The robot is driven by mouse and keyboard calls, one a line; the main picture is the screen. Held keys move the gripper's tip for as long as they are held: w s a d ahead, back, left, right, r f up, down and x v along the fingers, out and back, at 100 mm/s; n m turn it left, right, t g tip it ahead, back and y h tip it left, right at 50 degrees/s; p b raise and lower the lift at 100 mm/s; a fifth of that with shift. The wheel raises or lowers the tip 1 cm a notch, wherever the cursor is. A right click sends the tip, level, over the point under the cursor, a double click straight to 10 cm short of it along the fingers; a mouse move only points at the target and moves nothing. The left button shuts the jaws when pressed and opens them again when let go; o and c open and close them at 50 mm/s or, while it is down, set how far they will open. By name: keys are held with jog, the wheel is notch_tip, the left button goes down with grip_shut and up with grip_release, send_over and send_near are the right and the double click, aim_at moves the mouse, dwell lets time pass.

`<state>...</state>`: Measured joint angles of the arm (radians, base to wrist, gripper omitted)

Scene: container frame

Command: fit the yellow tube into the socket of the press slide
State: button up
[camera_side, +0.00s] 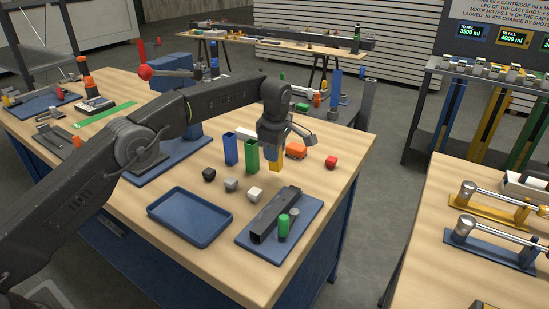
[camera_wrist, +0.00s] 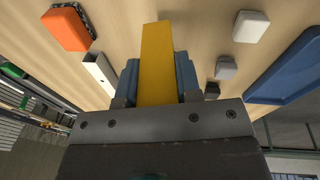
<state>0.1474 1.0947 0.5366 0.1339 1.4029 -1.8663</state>
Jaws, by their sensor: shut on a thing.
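My gripper (camera_side: 273,143) is shut on the yellow tube (camera_side: 275,161), which hangs roughly upright at or just above the wooden bench; I cannot tell whether it touches. In the wrist view the tube (camera_wrist: 158,55) extends away between the blue fingers of my gripper (camera_wrist: 157,80). No socket is clearly seen. A blue-based device with a red-ball lever (camera_side: 146,72) stands at the back left. A dark grey channel (camera_side: 275,214) lies on a blue plate at the front, beside a green cylinder (camera_side: 284,227). I cannot tell which part is the press slide.
A blue tube (camera_side: 231,149) and a green tube (camera_side: 252,157) stand just left of my gripper. An orange block (camera_side: 296,151) and a red block (camera_side: 331,162) lie to the right. Small blocks (camera_side: 231,184) and a blue tray (camera_side: 163,210) lie nearer the front.

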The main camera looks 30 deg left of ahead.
jog(key=s, duration=4.5)
jog(key=w+a+m+h, duration=0.1)
jog(key=w+a+m, duration=0.2)
jog(key=w+m, duration=0.3)
jog(key=w+a+m+h, duration=0.1)
jog(key=w+a+m, duration=0.3)
jog(key=w+m, duration=0.2)
jog(key=w+a+f+m+h, duration=0.1)
jog(key=w+a+m, duration=0.3)
jog(key=w+m, duration=0.3)
jog(key=shift+w+f, duration=0.1)
jog(key=shift+w, duration=1.3)
jog(key=shift+w+a+m, duration=0.3)
jog(key=shift+w+a, duration=0.05)
jog(key=shift+a, duration=0.15)
notch_tip(320, 180, up, 6)
jog(key=s+d+r+n+y, duration=0.1)
jog(key=s+d+n, duration=0.7)
jog(key=s+d, duration=0.1)
jog(key=s+d+n+y, duration=0.2)
jog(key=s+d+n, duration=0.1)
jog(key=s+n, duration=1)
jog(key=shift+m, duration=0.7)
jog(key=f, duration=0.5)
jog(key=shift+s+f, duration=0.25)
jog(key=shift+f, duration=0.15)
jog(key=shift+w, duration=0.1)
